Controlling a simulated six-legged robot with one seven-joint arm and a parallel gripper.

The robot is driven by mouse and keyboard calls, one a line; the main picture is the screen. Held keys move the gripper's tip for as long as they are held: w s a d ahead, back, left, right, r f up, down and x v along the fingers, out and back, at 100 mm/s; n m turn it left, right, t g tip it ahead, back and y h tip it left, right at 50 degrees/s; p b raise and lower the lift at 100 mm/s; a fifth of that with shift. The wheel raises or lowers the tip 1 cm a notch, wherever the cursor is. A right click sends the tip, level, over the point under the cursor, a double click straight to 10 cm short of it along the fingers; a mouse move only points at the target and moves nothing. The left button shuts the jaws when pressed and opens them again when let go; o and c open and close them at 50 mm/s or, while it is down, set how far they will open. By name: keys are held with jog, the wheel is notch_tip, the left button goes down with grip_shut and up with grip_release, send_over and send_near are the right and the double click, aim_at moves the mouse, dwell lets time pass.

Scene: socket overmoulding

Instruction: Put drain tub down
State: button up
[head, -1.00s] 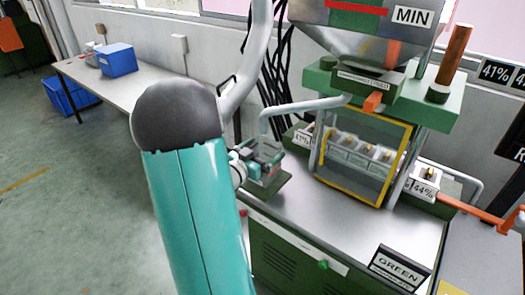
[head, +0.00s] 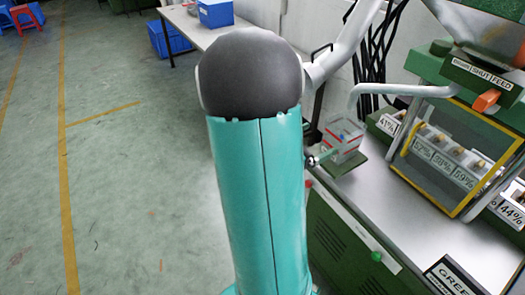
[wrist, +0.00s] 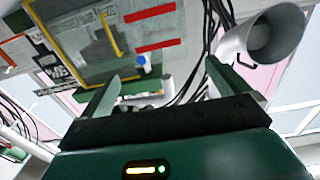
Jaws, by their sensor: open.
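A clear tub with red edging (head: 343,138), which looks like the drain tub, sits on a small green ledge (head: 341,164) at the near-left side of the moulding machine. It looks upright. My gripper (wrist: 165,88) shows in the wrist view with its two fingers spread wide and nothing between them.
The machine's yellow-framed guard (head: 455,155) and a bent grey pipe (head: 400,90) stand right of the tub. A table with a blue bin (head: 215,13) is behind.

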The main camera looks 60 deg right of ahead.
jog(key=shift+w, duration=0.1)
jog(key=w+a+r+n+t+y, duration=0.15)
jog(key=w+a+n+t, duration=0.25)
jog(key=w+t, duration=0.85)
jog(key=w+a+r+n+t+y, duration=0.2)
jog(key=w+a+n+y, duration=0.1)
jog(key=w+a, duration=0.4)
jog(key=w+a+r+n+t+y, duration=0.3)
jog(key=w+a+n+y, duration=0.1)
jog(key=w+a, duration=0.35)
jog(key=a+r+n+y, duration=0.2)
jog(key=a+n+y, duration=0.25)
jog(key=a, duration=0.65)
jog(key=s+a+n+g+y, duration=0.3)
jog(key=s+a+n+g, duration=0.2)
jog(key=s+a, duration=0.8)
jog(key=shift+s+r+n+y, duration=0.3)
jog(key=shift+s+r+n, duration=0.05)
jog(key=shift+s+n, duration=0.75)
jog(key=shift+a, duration=0.1)
jog(key=shift+c, duration=0.2)
